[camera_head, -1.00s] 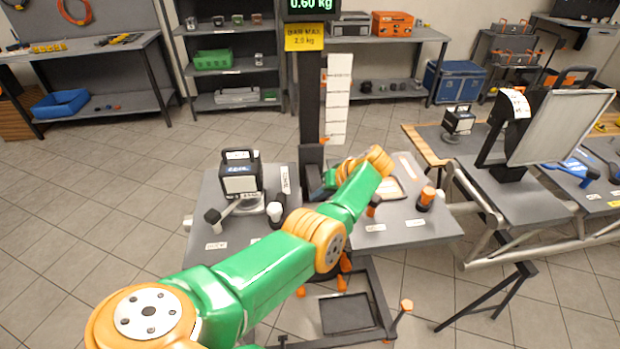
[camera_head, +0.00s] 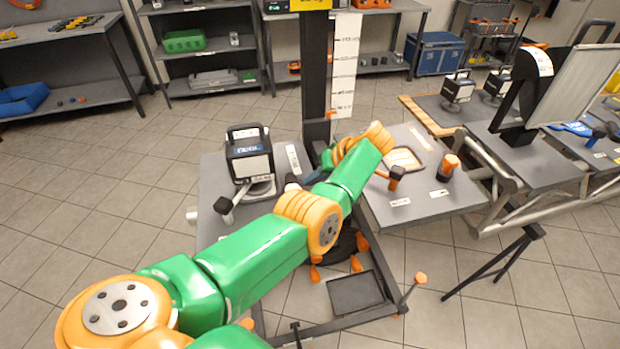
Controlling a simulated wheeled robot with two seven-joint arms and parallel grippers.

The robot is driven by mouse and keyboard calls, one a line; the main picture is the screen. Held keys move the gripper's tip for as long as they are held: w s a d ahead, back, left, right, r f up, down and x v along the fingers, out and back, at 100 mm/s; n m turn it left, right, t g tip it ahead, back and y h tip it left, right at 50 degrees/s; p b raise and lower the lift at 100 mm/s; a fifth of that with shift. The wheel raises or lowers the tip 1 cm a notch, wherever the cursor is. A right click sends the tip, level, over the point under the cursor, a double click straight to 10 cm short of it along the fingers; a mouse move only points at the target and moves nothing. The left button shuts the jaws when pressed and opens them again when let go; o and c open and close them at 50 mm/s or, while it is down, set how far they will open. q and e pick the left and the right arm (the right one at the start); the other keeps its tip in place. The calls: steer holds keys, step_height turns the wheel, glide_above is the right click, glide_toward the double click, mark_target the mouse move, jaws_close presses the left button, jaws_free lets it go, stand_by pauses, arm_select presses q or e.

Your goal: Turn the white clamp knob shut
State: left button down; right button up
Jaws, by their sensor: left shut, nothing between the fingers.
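My left arm comes in from the lower left and bends back at its orange wrist, over the grey bench (camera_head: 212,178). My left gripper (camera_head: 314,178) shows only in part, small and dark behind the forearm, close to the post. It is shut and holds nothing. A dark handle with a pale end (camera_head: 224,206) stands at the bench's left front. A pale rounded part (camera_head: 292,187) shows beside the forearm; I cannot tell if it is the white clamp knob. The forearm hides much of that area. My right gripper is not in view.
A dark lamp-like unit (camera_head: 249,160) stands on the left bench top. A dark post (camera_head: 314,75) with a white scale rises behind. A blue cooler (camera_head: 437,55) sits at the back.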

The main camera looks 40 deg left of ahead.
mark_target(289, 178)
arm_select(q)
steer(key=shift+s+a, duration=0.15)
steer(key=shift+a, duration=0.15)
steer(key=shift+a+p, duration=0.35)
steer(key=shift+a, duration=0.15)
steer(key=shift+s+a+r+p, duration=0.1)
steer(key=shift+s+a+p, duration=0.15)
steer(key=shift+a+p, duration=0.7)
steer(key=shift+s+a, duration=0.35)
steer(key=shift+a, duration=0.2)
steer(key=shift+s+a, duration=0.5)
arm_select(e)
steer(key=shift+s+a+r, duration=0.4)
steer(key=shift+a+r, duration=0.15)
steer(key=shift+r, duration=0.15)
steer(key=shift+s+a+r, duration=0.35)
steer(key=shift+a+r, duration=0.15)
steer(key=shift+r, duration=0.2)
arm_select(q)
steer(key=shift+a, duration=0.1)
